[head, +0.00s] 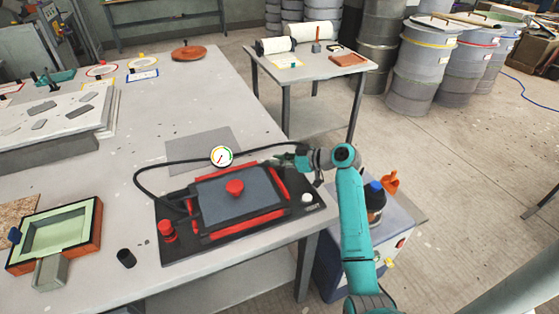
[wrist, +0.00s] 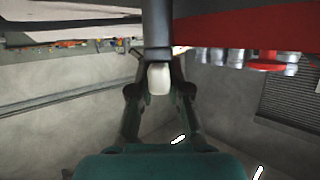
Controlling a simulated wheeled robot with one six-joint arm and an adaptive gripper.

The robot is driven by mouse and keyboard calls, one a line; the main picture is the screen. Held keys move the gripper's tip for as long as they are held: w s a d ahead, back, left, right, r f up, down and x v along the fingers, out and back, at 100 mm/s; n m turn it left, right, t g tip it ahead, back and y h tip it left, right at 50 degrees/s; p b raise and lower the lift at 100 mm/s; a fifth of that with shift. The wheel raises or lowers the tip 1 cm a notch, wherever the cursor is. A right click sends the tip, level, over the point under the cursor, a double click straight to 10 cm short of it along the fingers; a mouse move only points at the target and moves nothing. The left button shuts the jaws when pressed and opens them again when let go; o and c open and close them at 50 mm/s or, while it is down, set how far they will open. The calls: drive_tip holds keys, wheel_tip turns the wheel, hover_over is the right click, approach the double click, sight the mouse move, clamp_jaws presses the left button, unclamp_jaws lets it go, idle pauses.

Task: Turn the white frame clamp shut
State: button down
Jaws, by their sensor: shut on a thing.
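The frame (head: 213,223) is a black and red press-like frame around a grey panel with a red knob (head: 235,188) in its middle. It lies on a black base plate (head: 180,255) on the table. My gripper (head: 283,161) is at the frame's back right corner. In the wrist view my fingers close around the white tip of the frame clamp (wrist: 159,80), which hangs from a dark shaft. In the head view the gripper hides this clamp. How far the clamp is turned cannot be seen.
A round gauge (head: 221,156) with a black hose stands behind the frame. A red knob (head: 167,230) and a white button (head: 307,198) sit on the base plate. A green mould tray (head: 98,208) and a black cup (head: 126,258) are to the left.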

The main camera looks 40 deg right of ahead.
drive_tip(key=n+g+y, duration=0.3)
drive_tip(key=n+y, duration=0.1)
drive_tip(key=shift+n, duration=0.3)
drive_tip(key=shift+s+a+n+g+y, duration=0.1)
drive_tip(key=shift+n+g+y, duration=0.55)
drive_tip(key=shift+n+g, duration=0.5)
drive_tip(key=shift+s+a+n+g+y, duration=0.1)
drive_tip(key=shift+n+g+y, duration=0.55)
drive_tip(key=shift+n+g, duration=0.5)
drive_tip(key=shift+f, duration=0.1)
drive_tip(key=c, duration=1.1)
unclamp_jaws()
drive_tip(key=shift+m, duration=0.3)
